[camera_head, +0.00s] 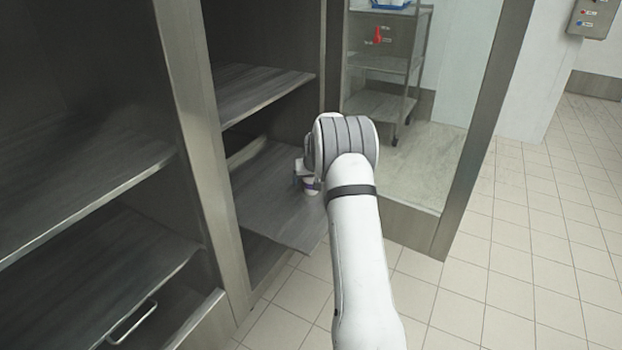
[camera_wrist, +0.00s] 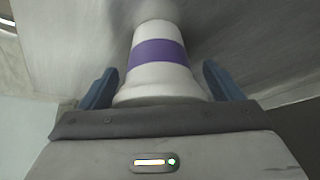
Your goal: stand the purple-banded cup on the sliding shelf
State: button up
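The purple-banded cup (camera_wrist: 158,52) is white and tapered, with its wide end toward my gripper (camera_wrist: 160,68) and its narrow end at a grey surface in the wrist view. The two blue fingers stand on either side of the cup, with a narrow gap showing at each side, so the gripper looks open around it. In the head view the cup (camera_head: 310,189) shows small below my wrist, upright on the grey sliding shelf (camera_head: 262,200), near its right edge. My arm hides part of the cup and gripper.
A fixed shelf (camera_head: 250,92) is above the sliding shelf. A metal cabinet post (camera_head: 195,110) stands at left, with more shelves beyond it. A glass panel with a cart (camera_head: 382,68) behind it is at right. Tiled floor (camera_head: 530,230) is clear at right.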

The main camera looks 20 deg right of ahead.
jog(key=shift+r, duration=0.3)
jog(key=p+v, duration=0.4)
jog(key=v, duration=0.8)
jog(key=s+a+r+n+g+y, duration=0.1)
jog(key=s+a+r, duration=0.3)
jog(key=s+a, duration=0.4)
jog(key=s+a+r+g, duration=0.1)
jog(key=s+a+r, duration=0.2)
jog(key=s+a, duration=0.45)
jog(key=s+a+g, duration=0.1)
jog(key=s, duration=0.7)
jog(key=s+a+n, duration=0.1)
jog(key=s+a, duration=0.1)
jog(key=s, duration=0.7)
jog(key=s+a+f+g, duration=0.1)
jog(key=s+a, duration=0.1)
jog(key=s, duration=0.6)
jog(key=shift+s+a+n+g, duration=0.2)
jog(key=shift+s+n+g, duration=0.1)
jog(key=shift+s, duration=0.1)
